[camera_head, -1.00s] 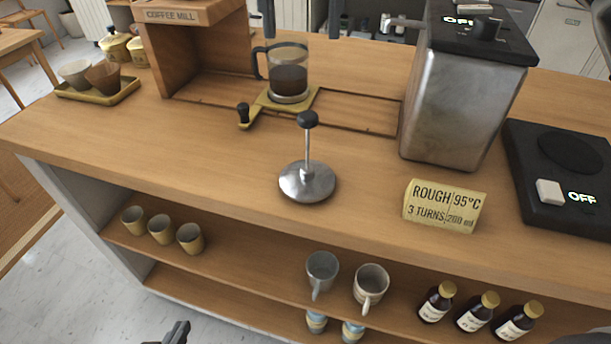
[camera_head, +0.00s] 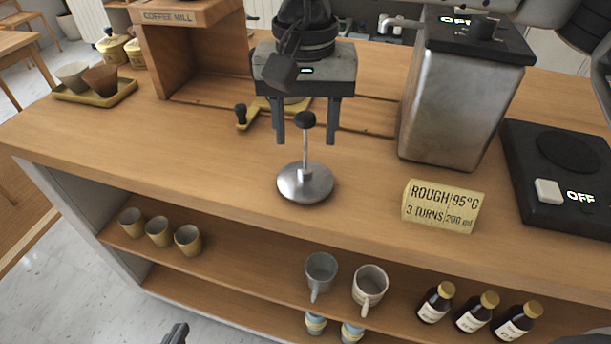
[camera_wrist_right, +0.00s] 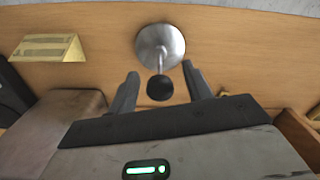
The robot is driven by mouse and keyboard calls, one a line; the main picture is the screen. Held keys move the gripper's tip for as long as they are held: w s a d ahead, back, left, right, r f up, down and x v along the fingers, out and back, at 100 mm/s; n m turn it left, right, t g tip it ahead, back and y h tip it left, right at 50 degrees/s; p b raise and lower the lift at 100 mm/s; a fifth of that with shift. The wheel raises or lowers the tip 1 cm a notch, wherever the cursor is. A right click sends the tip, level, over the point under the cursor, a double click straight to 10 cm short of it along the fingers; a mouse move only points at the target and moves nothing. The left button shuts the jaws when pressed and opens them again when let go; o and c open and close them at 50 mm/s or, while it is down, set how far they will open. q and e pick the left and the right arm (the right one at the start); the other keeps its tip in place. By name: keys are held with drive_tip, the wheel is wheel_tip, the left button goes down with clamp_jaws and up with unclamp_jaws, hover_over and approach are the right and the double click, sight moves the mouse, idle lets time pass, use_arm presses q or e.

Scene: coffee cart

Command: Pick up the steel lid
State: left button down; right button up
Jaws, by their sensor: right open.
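The steel lid (camera_head: 305,184) is a round metal disc with an upright rod and a black ball knob (camera_head: 305,120). It stands on the wooden counter near its front edge. My right gripper (camera_head: 306,138) is open and empty, its fingers pointing down on either side of the knob and rod in the head view. In the right wrist view, the lid (camera_wrist_right: 160,44) lies beyond the open fingers (camera_wrist_right: 161,76), with the knob between them. Only a dark tip of my left gripper (camera_head: 176,334) shows at the bottom edge, so its jaws cannot be judged.
The coffee mill (camera_head: 195,50) stands behind left, the steel boiler (camera_head: 460,105) to the right. A yellow sign (camera_head: 442,207) stands right of the lid, a black hotplate (camera_head: 565,170) further right. The glass carafe is hidden behind my gripper. Counter left of the lid is clear.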

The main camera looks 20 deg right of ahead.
drive_tip(key=shift+f, duration=0.2)
clamp_jaws()
drive_tip(key=shift+r, duration=0.1)
